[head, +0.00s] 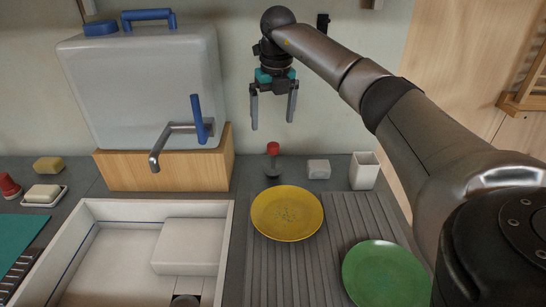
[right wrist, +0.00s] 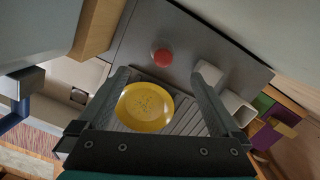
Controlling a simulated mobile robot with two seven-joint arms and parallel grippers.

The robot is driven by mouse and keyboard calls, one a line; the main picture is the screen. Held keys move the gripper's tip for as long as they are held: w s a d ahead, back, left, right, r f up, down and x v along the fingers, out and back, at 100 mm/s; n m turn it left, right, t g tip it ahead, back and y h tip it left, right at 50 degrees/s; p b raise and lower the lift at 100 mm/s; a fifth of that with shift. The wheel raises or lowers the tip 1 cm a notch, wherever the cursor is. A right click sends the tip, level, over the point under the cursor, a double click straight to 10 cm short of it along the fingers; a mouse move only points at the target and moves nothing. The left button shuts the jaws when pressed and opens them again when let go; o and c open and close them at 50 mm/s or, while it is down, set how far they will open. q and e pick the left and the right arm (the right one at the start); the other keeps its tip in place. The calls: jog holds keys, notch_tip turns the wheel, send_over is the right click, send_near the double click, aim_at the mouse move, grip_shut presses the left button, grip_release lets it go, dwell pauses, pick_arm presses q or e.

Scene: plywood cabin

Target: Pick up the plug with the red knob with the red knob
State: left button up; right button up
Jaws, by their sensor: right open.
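The plug with the red knob (head: 273,151) stands upright on the grey counter behind the yellow plate, its base dark. In the right wrist view its red knob (right wrist: 162,57) shows from above, beyond the fingertips. My right gripper (head: 272,123) is open and empty, pointing down, and appears above the plug in the head view. In the right wrist view the two fingers of the gripper (right wrist: 160,77) are spread wide with nothing between them at the tips. My left gripper is not in view.
A yellow plate (head: 287,214) and a green plate (head: 385,275) lie on the ribbed drainboard (head: 333,228). A white block (head: 318,169) and a white cup (head: 363,171) stand right of the plug. A water tank (head: 145,85) with a tap (head: 168,142) and a sink (head: 228,225) are left.

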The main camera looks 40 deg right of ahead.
jog(key=b, duration=0.2)
send_over(273, 164)
jog(key=f, duration=0.8)
jog(key=shift+w+a+f, duration=0.1)
jog(key=shift+w+f, duration=0.1)
jog(key=shift+f, duration=0.85)
jog(key=f, duration=0.1)
jog(key=f+b, duration=0.1)
jog(key=f, duration=0.2)
jog(key=shift+w+d+f, duration=0.1)
jog(key=shift+d+f, duration=0.15)
jog(key=shift+d, duration=0.05)
jog(key=shift+f+b, duration=0.2)
jog(key=shift+b, duration=0.1)
jog(key=shift+r, duration=0.1)
jog(key=c, duration=0.9)
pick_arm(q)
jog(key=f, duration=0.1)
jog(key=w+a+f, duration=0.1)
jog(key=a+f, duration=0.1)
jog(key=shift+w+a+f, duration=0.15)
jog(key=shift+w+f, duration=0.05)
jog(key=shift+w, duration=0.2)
pick_arm(e)
jog(key=c, duration=0.6)
